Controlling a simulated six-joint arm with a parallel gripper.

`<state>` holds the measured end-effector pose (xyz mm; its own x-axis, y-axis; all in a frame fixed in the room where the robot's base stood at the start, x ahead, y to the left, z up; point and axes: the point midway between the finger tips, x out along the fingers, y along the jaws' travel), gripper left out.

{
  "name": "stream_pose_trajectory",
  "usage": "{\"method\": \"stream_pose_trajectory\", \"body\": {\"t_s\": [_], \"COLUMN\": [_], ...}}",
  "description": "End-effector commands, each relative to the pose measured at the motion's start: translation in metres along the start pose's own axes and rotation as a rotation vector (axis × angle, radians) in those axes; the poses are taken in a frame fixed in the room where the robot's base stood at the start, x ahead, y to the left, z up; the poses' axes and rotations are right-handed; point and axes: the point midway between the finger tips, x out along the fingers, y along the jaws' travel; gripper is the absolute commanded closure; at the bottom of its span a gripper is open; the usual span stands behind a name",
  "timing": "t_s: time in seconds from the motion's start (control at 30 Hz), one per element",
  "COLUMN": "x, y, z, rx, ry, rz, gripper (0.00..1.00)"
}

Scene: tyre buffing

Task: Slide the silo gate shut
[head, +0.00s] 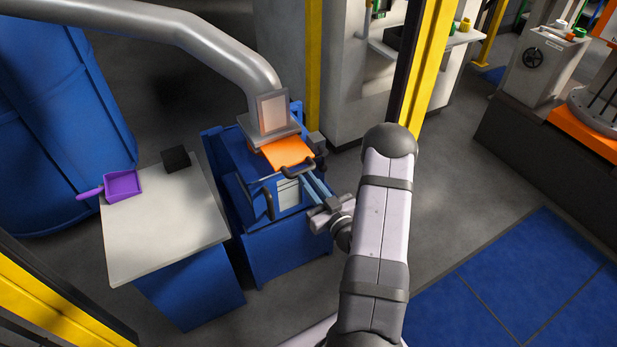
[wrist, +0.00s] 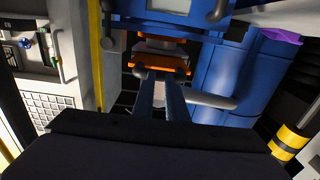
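The silo gate is an orange plate (head: 287,152) that sticks out from under the grey flange of the silo's outlet. Its dark bar handle (head: 299,168) runs along the near edge. In the wrist view, the orange gate (wrist: 170,61) lies just beyond my fingertips. My gripper (head: 309,178) is on the near side of the handle, with its two bluish fingers pointing at it. In the wrist view, the fingers of my gripper (wrist: 160,82) are apart with a gap between them. I cannot tell whether the tips touch the handle.
A blue machine (head: 288,243) with more dark handles stands below the gate. A large grey pipe (head: 190,25) bends down above it. A pale-topped table (head: 160,227) at the left holds a purple dustpan (head: 124,184) and a black block (head: 176,158). A yellow post (head: 313,65) stands behind.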

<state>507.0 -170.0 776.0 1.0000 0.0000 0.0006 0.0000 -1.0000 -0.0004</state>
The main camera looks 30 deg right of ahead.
Motion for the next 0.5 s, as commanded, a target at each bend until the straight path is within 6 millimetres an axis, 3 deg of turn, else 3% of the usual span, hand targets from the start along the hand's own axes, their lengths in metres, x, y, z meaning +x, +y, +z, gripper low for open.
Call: {"method": "stream_pose_trajectory", "body": {"t_s": [0.2, 0.27, 0.5], "x": [0.0000, 0.0000, 0.0001], "y": [0.0000, 0.0000, 0.0000], "z": [0.0001, 0.0001, 0.0001], "rx": [0.000, 0.000, 0.000], "ry": [-0.001, -0.001, 0.000], "rz": [0.000, 0.000, 0.000], "gripper": [0.88, 1.00, 1.00]}}
